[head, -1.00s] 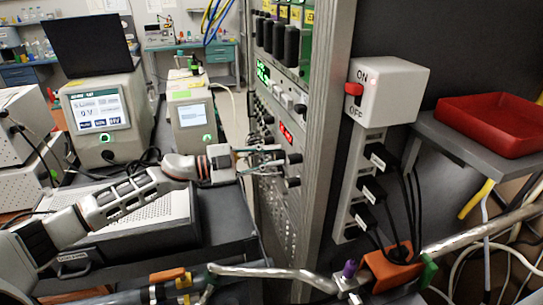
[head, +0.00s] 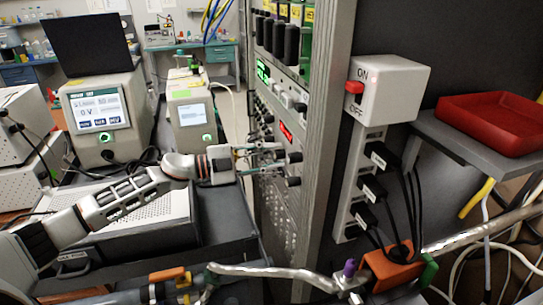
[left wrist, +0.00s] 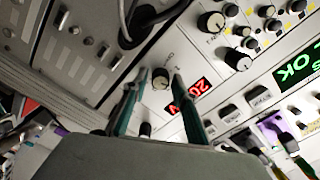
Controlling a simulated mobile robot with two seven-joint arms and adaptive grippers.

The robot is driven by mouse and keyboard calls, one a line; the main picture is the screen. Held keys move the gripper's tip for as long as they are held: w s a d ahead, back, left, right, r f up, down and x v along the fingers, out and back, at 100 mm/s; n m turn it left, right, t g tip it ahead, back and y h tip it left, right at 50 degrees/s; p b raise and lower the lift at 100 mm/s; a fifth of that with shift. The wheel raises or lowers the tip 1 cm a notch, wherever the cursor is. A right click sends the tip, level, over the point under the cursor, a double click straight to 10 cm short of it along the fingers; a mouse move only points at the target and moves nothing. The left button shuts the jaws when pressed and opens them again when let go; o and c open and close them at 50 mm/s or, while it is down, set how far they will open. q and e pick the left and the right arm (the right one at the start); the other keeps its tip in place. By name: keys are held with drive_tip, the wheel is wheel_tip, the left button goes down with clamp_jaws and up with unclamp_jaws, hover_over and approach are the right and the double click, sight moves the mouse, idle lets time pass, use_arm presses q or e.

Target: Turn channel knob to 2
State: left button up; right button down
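A small round channel knob (left wrist: 160,78), dark with a pale top, sits on the rack's front panel beside a red lit display in the left wrist view (left wrist: 190,96). The display also shows in the head view (head: 285,130). My left gripper (left wrist: 160,76) has its two teal fingers apart, one tip on each side of this knob. A narrow gap seems to show beside the knob; I cannot tell whether the tips touch it. In the head view my left gripper (head: 285,160) reaches the panel and its knob is hidden there. My right gripper is in neither view.
Other knobs (left wrist: 238,60) and switches crowd the panel around my fingers. A black cable (left wrist: 150,18) loops close by. A switch box (head: 388,90) and a red tray (head: 490,122) stand right of the rack. A perforated case (head: 140,218) lies under my left arm.

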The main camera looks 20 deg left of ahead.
use_arm(q)
drive_tip(key=v, duration=1.2)
idle(0.5)
drive_tip(key=shift+s, duration=0.1)
